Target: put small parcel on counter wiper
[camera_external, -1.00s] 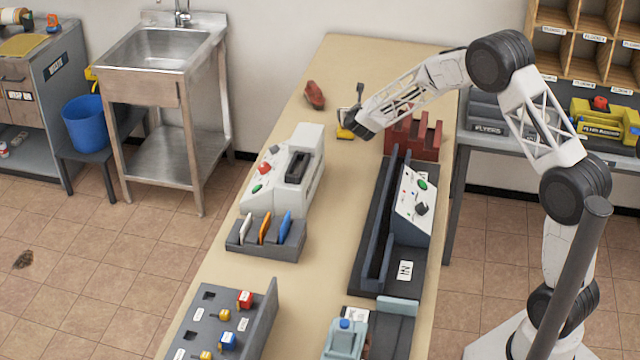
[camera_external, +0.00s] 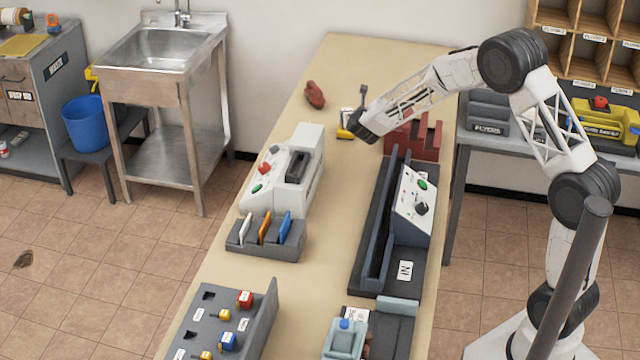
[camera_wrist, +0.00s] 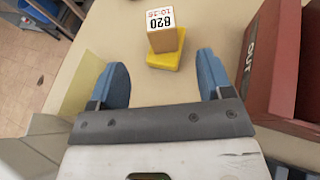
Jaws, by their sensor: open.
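The small parcel (camera_wrist: 165,36) is a tan box with a white label reading 820. It stands upright on the yellow counter wiper (camera_wrist: 166,60) in the wrist view. In the external view the parcel (camera_external: 346,114) and the yellow wiper (camera_external: 344,133) show at the far part of the counter. My gripper (camera_wrist: 162,64) is open, with its two blue fingers apart and nothing between them. The parcel and wiper lie just ahead of the fingertips, clear of both fingers in the wrist view.
A red tray marked OUT (camera_wrist: 268,65) stands close to the right of my gripper. A dark red object (camera_external: 315,95) lies to the left on the counter (camera_external: 360,60). The white machine (camera_external: 290,170) and a dark long unit (camera_external: 375,220) stand nearer. The counter's far end is clear.

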